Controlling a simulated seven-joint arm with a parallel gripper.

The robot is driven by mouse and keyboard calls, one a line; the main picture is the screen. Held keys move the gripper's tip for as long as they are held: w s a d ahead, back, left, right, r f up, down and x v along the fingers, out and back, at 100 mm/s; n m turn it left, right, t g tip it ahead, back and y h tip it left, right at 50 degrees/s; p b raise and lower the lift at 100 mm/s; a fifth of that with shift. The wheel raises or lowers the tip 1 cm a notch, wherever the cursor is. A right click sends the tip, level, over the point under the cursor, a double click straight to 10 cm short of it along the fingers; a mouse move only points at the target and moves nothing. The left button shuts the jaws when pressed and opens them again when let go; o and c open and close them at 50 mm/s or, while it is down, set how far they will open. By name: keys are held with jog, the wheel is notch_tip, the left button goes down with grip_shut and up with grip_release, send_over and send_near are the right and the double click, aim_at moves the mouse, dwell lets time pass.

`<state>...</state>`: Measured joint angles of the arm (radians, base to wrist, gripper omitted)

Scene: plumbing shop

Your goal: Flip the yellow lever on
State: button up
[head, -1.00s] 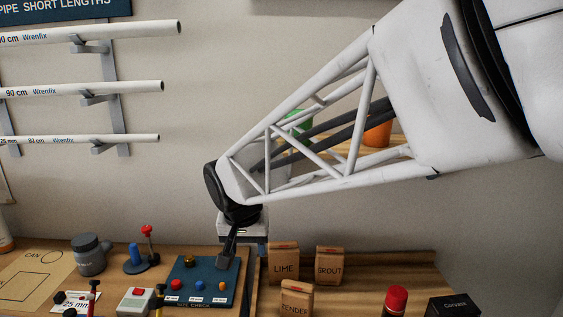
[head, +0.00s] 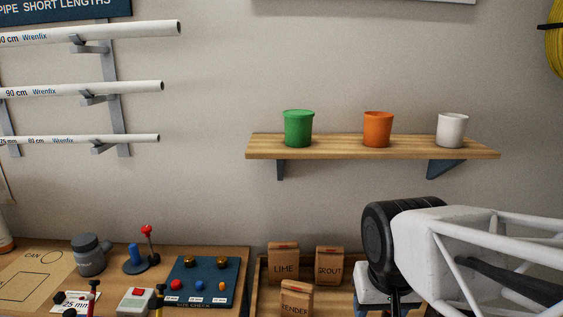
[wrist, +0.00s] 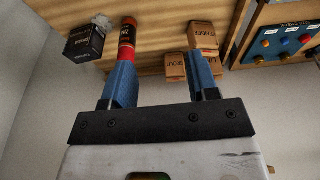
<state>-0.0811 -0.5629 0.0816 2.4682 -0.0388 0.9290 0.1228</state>
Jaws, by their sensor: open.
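A dark blue check board (head: 203,282) with coloured knobs lies left of the bags (head: 283,261). A red-knobbed stick (head: 147,232) stands behind. A red-capped tube (wrist: 127,40) and black box (wrist: 84,43) show in the wrist view. A shelf (head: 370,146) holds three pots.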

jog(key=s+d, duration=0.1)
jog(key=s+f, duration=0.1)
jog(key=s+d, duration=0.1)
jog(key=s, duration=0.1)
jog(key=shift+d+f, duration=0.15)
jog(key=shift+d, duration=0.15)
jog(key=w+a+r+g, duration=0.1)
jog(key=w+a+r, duration=0.1)
jog(key=w+a, duration=1.65)
jog(key=shift+g, duration=0.8)
jog(key=w+a+f, duration=0.2)
jog(key=a, duration=0.8)
jog(key=w+a+f, duration=0.2)
jog(key=a+f, duration=0.1)
jog(key=a, duration=0.7)
jog(key=w+a+f, duration=0.2)
jog(key=a+f, duration=0.1)
jog(key=a, duration=0.7)
jog(key=shift+w, duration=0.2)
jog(key=shift+a+f, duration=0.15)
jog(key=shift+a, duration=0.45)
jog(key=shift+f, duration=0.1)
